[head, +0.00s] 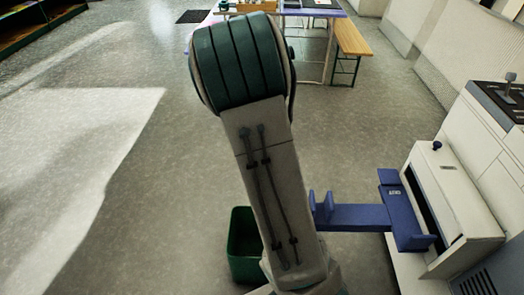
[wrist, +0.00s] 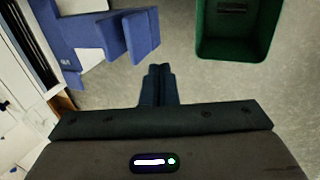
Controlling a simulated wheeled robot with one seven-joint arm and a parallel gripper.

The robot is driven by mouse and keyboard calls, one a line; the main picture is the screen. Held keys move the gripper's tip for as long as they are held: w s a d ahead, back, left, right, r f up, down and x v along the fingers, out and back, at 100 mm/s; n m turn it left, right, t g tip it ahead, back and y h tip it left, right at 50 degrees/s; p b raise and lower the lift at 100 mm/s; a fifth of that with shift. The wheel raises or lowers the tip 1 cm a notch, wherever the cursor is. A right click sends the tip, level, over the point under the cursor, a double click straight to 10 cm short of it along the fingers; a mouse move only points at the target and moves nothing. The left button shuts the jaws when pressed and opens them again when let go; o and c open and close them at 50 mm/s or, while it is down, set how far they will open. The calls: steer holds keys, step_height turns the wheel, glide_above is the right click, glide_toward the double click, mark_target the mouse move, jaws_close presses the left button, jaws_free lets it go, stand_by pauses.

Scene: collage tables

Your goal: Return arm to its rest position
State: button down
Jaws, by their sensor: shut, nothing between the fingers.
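My gripper (wrist: 158,72) shows in the wrist view with its dark fingers together and nothing between them. It hangs over the bare grey floor, between a blue bracketed shelf and a green bin. In the head view my raised arm fills the middle, and my gripper is hidden from sight there.
The blue shelf (head: 350,217) juts from a white machine (head: 455,200) at the right; it also shows in the wrist view (wrist: 85,35). The green bin (head: 243,262) stands beside my arm. A table and a wooden bench (head: 352,40) stand far back. The left floor is clear.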

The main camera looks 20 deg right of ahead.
steer(key=s+a+r+n+t+y+p, duration=0.1)
steer(key=s+a+r+p, duration=0.2)
steer(key=r, duration=0.6)
steer(key=s+a+r+n+t+y+p, duration=0.1)
steer(key=s+a+r+n+t+p, duration=0.1)
steer(key=s+a+r+p, duration=0.2)
steer(key=s+a+r+n+t+y+p, duration=0.1)
steer(key=s+a+r+p, duration=0.3)
steer(key=r, duration=1.2)
steer(key=a+n+p, duration=0.1)
steer(key=a, duration=0.3)
steer(key=shift+t+y, duration=0.4)
